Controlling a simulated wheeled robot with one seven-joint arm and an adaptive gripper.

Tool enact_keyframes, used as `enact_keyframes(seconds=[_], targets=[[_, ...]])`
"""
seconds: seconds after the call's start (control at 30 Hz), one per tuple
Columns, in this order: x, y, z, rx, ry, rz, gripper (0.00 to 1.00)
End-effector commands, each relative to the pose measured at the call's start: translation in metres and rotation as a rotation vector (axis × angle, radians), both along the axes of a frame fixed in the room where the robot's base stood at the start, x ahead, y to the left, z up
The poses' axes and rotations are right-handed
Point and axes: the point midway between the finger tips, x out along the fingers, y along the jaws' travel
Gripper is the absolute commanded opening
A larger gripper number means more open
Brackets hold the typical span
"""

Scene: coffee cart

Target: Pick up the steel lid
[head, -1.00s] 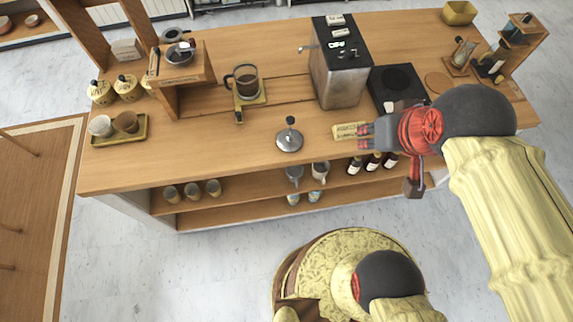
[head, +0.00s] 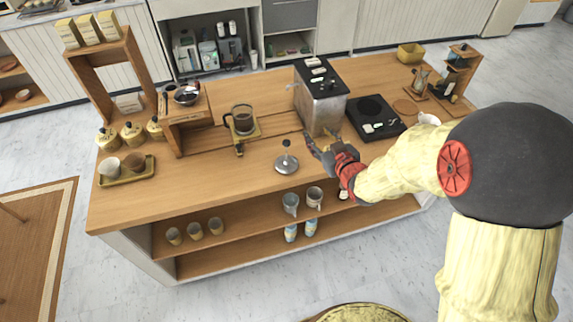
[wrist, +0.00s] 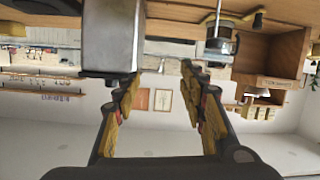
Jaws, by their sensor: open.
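The steel lid (head: 286,165) is a small round metal disc with an upright stem and dark knob. It lies on the wooden counter (head: 225,180) near its front edge, left of my gripper. My gripper (head: 321,139) is open and empty over the counter, right of the lid and apart from it. In the wrist view my two spread fingers (wrist: 160,88) have nothing between them up close. I cannot make out the lid in the wrist view.
A steel machine (head: 320,98) stands just behind my gripper; it also shows in the wrist view (wrist: 110,35). A glass carafe (head: 242,120) stands behind the lid to the left. A black hot plate (head: 375,117) is to the right. The counter left of the lid is clear.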

Motion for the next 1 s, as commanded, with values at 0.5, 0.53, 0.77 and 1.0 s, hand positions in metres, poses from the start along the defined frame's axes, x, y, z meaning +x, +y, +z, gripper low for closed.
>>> enact_keyframes(seconds=[0.5,0.53,0.77,1.0], targets=[[-0.03,0.062,-0.064,0.251,-0.222,0.206,0.42],[-0.028,0.063,-0.064,0.254,-0.224,0.208,0.42],[-0.01,0.074,-0.064,0.254,-0.223,0.207,0.42],[0.013,0.088,-0.064,0.252,-0.225,0.207,0.42]])
